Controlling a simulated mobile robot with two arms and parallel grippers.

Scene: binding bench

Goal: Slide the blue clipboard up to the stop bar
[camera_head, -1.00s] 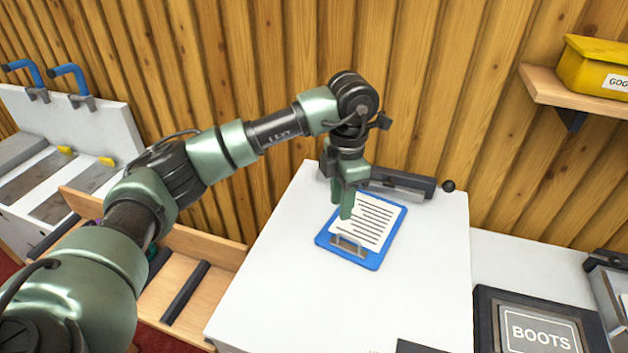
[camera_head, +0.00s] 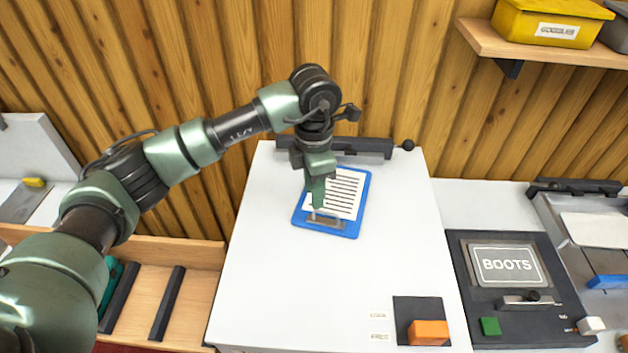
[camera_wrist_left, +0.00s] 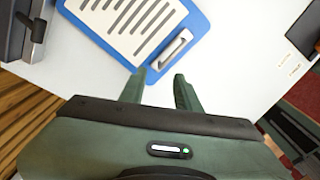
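The blue clipboard (camera_head: 348,228) lies on the white bench top with a lined sheet on it. Its metal clip (camera_head: 325,221) is at the near end. The dark stop bar (camera_head: 362,147) runs along the back edge of the bench, with a gap between it and the clipboard. My left gripper (camera_head: 318,205) points down over the clipboard near the clip and hides part of the sheet. My right gripper is not in view.
A dark pad with an orange block (camera_head: 428,332) sits at the bench's near right corner. A shelf with a yellow bin (camera_head: 550,22) is at upper right. The bench top (camera_head: 270,285) before the clipboard is clear.

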